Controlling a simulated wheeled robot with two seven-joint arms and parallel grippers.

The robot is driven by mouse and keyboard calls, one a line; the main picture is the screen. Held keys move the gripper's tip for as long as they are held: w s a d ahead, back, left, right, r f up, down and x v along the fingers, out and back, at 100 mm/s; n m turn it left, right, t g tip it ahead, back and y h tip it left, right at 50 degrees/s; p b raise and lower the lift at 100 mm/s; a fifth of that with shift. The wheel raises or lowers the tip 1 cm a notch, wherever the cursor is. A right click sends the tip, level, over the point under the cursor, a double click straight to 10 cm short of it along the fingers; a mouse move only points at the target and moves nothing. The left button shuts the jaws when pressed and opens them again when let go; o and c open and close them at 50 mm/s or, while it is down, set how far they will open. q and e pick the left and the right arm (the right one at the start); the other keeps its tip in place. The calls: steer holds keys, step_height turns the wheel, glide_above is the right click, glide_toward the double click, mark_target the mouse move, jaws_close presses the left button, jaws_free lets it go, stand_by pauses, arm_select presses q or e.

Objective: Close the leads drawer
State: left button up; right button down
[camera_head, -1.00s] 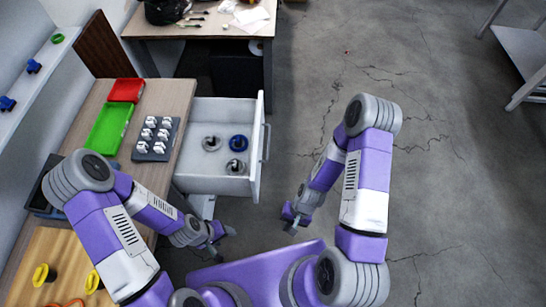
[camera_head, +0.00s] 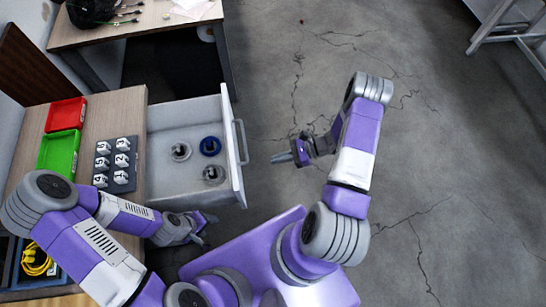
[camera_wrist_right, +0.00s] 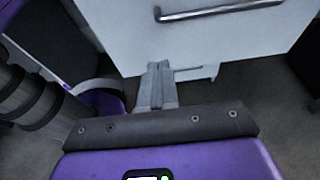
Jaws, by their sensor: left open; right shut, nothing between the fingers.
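The white leads drawer (camera_head: 163,119) stands pulled out from the wooden desk in the head view. My left gripper (camera_head: 207,226) is open and empty, below the drawer's near side.
The desk (camera_head: 128,110) holds a red tray (camera_head: 66,114), a green tray (camera_head: 58,153) and a dark rack of white pieces (camera_head: 116,163). Another table (camera_head: 135,25) stands at the back. The floor right of the drawer is clear.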

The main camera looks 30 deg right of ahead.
steer(key=r+x, duration=0.1)
steer(key=x, duration=1)
steer(key=shift+a+b, duration=0.25)
steer(key=shift+b, duration=0.2)
steer(key=shift+w, duration=0.1)
